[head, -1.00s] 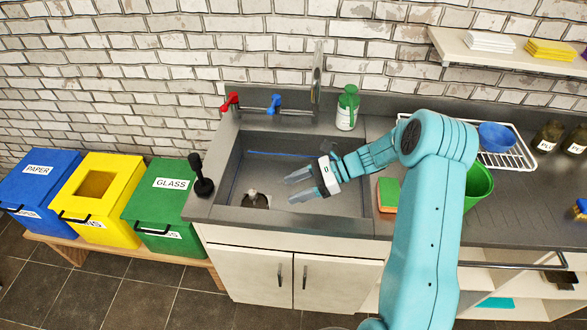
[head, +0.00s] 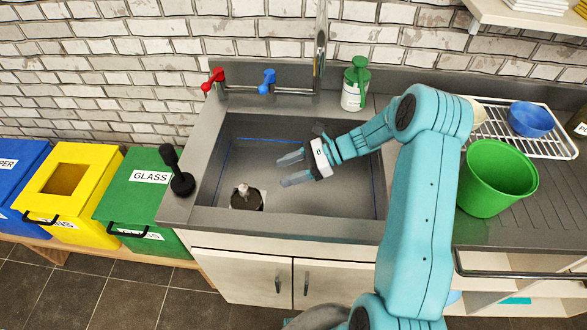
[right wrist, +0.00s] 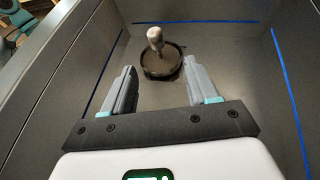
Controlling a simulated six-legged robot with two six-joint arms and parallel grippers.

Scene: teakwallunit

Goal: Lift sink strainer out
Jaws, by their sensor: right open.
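The sink strainer (head: 246,197) is a dark round piece with a pale upright knob, at the left side of the sink floor. It also shows in the right wrist view (right wrist: 161,60), ahead of the jaws and slightly above the middle. The grey sink basin (head: 310,201) surrounds it. My right gripper (head: 288,171) is open and empty, inside the sink outline, to the right of the strainer and apart from it. In the right wrist view the two fingers (right wrist: 158,92) stand wide apart, with the strainer beyond their tips. My left gripper is not in view.
A red tap handle (head: 212,79) and a blue one (head: 267,81) stand at the back rim. A black plunger-like tool (head: 179,172) is at the left rim. A green-topped bottle (head: 354,88) stands behind. A green bucket (head: 497,180) is on the right counter.

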